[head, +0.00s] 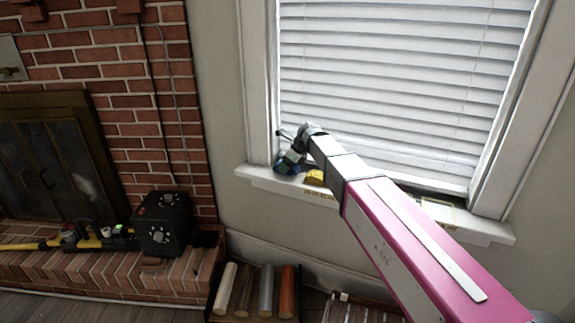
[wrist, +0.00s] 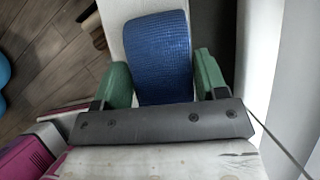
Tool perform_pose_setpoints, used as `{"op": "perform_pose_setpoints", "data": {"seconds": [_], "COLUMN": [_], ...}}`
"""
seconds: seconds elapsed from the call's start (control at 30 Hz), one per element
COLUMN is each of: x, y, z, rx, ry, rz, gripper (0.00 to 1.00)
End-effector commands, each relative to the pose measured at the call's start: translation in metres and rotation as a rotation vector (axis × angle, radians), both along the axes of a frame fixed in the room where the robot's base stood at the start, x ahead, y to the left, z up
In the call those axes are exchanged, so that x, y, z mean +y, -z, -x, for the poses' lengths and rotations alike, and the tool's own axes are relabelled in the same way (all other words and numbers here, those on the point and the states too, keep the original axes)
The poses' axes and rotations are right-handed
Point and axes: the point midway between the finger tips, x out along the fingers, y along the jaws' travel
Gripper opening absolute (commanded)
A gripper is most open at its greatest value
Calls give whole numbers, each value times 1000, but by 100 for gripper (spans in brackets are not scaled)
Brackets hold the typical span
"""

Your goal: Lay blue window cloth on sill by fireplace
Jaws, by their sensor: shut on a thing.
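The blue window cloth (wrist: 160,45) is a textured blue piece between the two green finger pads of my gripper (wrist: 164,75) in the wrist view. My gripper is shut on it. In the head view my gripper (head: 291,157) is at the left end of the white window sill (head: 258,180), and some of the blue cloth (head: 286,167) shows at its fingers, at about sill level. I cannot tell whether the cloth touches the sill. The brick fireplace (head: 110,70) is to the left of the window.
A yellow object (head: 315,178) sits on the sill just right of my gripper. A yellow-edged item (head: 438,210) lies toward its right end. A black box (head: 163,223) stands on the brick hearth. White blinds (head: 400,80) hang behind.

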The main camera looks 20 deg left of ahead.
Motion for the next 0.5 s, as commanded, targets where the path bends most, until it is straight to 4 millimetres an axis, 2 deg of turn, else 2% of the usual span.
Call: {"op": "perform_pose_setpoints", "data": {"seconds": [0.5], "x": [0], "y": [5], "z": [0], "rx": [0], "ry": [0], "rz": [0], "gripper": [44]}}
